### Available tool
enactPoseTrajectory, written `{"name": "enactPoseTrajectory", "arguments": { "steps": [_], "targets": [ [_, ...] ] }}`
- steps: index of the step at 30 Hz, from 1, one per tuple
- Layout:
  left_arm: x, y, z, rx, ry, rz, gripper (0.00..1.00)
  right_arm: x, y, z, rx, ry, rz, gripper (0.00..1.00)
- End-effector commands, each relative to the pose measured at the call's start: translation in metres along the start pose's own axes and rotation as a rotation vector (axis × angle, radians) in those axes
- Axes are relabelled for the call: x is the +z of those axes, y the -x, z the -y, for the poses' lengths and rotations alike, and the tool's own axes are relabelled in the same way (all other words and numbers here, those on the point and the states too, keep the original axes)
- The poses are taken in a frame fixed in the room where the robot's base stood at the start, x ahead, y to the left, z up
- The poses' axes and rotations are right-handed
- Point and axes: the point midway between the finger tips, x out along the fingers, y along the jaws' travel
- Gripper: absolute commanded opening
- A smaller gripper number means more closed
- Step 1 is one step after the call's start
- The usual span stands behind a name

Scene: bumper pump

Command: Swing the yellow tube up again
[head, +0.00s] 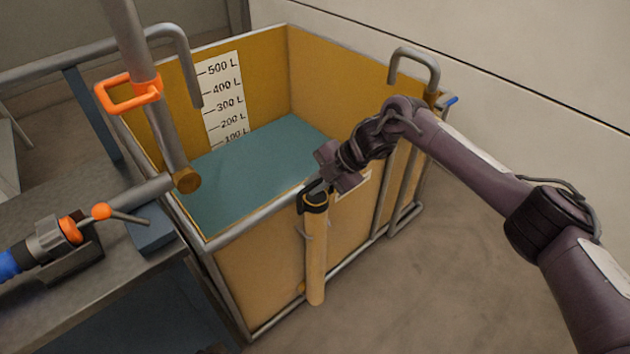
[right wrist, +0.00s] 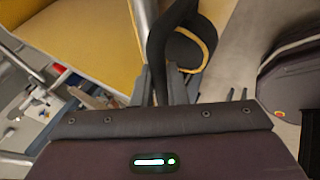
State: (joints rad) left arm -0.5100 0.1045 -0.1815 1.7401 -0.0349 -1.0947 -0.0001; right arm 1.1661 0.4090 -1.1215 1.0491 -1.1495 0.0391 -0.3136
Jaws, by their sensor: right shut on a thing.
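The yellow tube (head: 315,255) hangs nearly upright against the outside of the tank's front wall. It has a black collar (head: 314,201) at its upper end. My right gripper (head: 317,188) is at that upper end, just outside the tank's rim, and is shut on a black part there. In the right wrist view, a black strap-like piece (right wrist: 157,45) runs between the fingers (right wrist: 162,88), beside the tube's dark round end with a yellow edge (right wrist: 190,50). My left gripper is not in view.
The yellow tank (head: 265,290) holds blue-green liquid (head: 265,165) and has a litre scale (head: 225,100) inside. A grey pipe with an orange handle (head: 130,93) reaches down over its left side. A bench (head: 60,310) at left carries a blue-and-orange hose coupling (head: 50,245). Floor at right is clear.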

Motion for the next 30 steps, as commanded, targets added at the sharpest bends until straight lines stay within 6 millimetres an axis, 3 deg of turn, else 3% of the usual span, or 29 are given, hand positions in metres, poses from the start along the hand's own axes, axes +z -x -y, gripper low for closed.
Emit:
{"name": "enactPoseTrajectory", "arguments": {
  "steps": [16,17,21,30],
  "targets": [
    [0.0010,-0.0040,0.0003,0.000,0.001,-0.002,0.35,0.0005,-0.0007,-0.0039,0.011,0.002,0.004,0.00],
    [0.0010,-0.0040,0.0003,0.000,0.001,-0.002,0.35,0.0005,-0.0006,-0.0041,0.011,0.002,0.004,0.15],
    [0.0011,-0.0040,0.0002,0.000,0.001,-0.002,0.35,0.0002,-0.0006,-0.0039,0.011,0.002,0.003,0.33],
    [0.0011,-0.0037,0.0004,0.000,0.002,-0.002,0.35,0.0001,-0.0008,-0.0019,0.006,0.001,0.001,0.34]
  ]
}}
